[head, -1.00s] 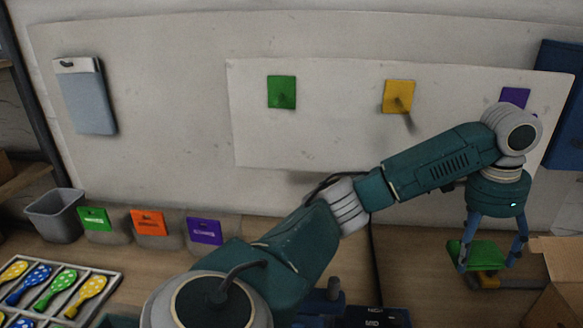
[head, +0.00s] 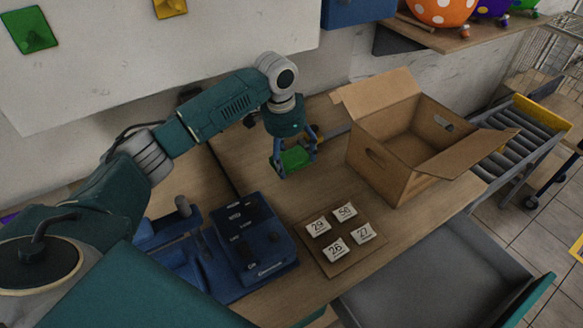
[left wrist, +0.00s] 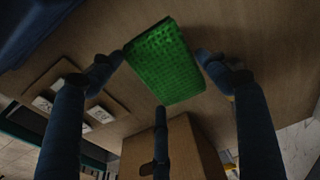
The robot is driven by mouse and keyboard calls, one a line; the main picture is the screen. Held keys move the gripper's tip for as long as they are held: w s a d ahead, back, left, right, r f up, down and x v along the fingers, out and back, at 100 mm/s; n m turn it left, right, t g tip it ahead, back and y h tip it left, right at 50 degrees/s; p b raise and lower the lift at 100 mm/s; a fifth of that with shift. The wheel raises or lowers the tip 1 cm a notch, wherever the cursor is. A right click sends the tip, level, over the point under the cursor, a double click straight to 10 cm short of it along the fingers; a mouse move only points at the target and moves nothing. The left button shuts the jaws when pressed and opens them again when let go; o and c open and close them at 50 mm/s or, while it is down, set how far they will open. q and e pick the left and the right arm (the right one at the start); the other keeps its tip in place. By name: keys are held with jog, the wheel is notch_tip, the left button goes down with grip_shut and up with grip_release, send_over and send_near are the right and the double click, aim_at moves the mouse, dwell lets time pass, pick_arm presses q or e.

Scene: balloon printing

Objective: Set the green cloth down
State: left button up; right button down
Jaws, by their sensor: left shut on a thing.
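The green cloth (head: 290,160) is a small flat green piece just above or on the wooden table, left of the open cardboard box; I cannot tell if it touches the table. My left gripper (head: 292,152) points down over it and is shut on it. In the left wrist view the green cloth (left wrist: 165,62) shows as a textured green rectangle between the blue fingers (left wrist: 158,72). My right gripper is not in view.
The cardboard box (head: 370,165) stands open to the right. A blue device (head: 250,240) and a board with number tiles (head: 368,255) lie nearer. A roller conveyor (head: 525,135) is at the right. Bare table (head: 330,185) lies between gripper and tiles.

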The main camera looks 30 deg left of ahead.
aim_at(286, 162)
pick_arm(q)
notch_tip(286, 162, down, 6)
jog(key=shift+r+p, duration=0.15)
jog(key=shift+p, duration=0.25)
jog(key=o, duration=1)
jog(key=shift+f, duration=0.2)
jog(key=shift+r, duration=0.1)
jog(key=r, duration=0.4)
jog(key=s+r+b, duration=0.1)
jog(key=r, duration=0.6)
jog(key=shift+s+a+r+b, duration=0.25)
jog(key=shift+a+r+b, duration=0.1)
jog(key=shift+a+b, duration=0.05)
jog(key=shift+r, duration=0.15)
